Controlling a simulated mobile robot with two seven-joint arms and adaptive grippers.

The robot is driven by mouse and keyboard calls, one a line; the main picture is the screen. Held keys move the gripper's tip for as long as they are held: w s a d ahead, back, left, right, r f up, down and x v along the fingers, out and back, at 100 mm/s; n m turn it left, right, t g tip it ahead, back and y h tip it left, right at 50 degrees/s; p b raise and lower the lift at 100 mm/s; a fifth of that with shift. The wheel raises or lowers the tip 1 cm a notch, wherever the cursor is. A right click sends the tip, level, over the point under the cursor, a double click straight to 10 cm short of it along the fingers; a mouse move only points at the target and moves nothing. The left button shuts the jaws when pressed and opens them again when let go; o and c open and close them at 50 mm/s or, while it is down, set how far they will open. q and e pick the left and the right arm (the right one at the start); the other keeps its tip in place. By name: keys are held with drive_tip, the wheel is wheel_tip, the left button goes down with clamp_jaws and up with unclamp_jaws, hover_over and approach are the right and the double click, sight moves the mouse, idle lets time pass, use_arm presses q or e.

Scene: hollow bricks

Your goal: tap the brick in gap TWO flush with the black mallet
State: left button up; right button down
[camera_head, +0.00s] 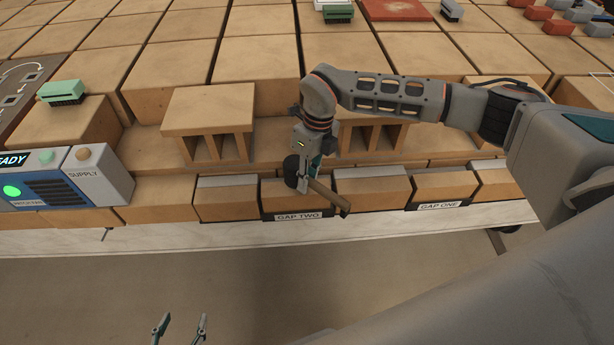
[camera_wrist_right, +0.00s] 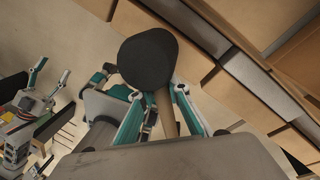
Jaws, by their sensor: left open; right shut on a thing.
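The brick in gap TWO (camera_head: 276,201) sits in the front row above the "GAP TWO" label (camera_head: 297,216). The mallet head and handle partly cover it, so I cannot tell whether its face is flush. My right gripper (camera_head: 306,182) is shut on the wooden handle of the black mallet (camera_head: 291,169). The mallet's head is over the brick's top; contact is unclear. In the right wrist view the black head (camera_wrist_right: 148,58) fills the upper middle, with the teal fingers (camera_wrist_right: 160,112) around the handle. My left gripper (camera_head: 180,330) is open and empty, low in front of the wall.
Neighbouring bricks (camera_head: 226,201) with grey tops flank the gap. A brick also stands at gap ONE (camera_head: 440,188). Hollow bricks (camera_head: 210,122) stand on the ledge behind. A SUPPLY box (camera_head: 97,172) with a green light is at the left. The floor in front is clear.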

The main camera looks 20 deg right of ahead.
idle(0.5)
wheel_tip(320, 180, down, 3)
drive_tip(key=shift+f+b, duration=0.15)
drive_tip(key=shift+b, duration=0.5)
drive_tip(key=shift+r+p, duration=0.65)
drive_tip(key=shift+r, duration=0.25)
drive_tip(key=shift+r+p, duration=0.3)
drive_tip(key=shift+r, duration=0.2)
drive_tip(key=shift+f, duration=0.1)
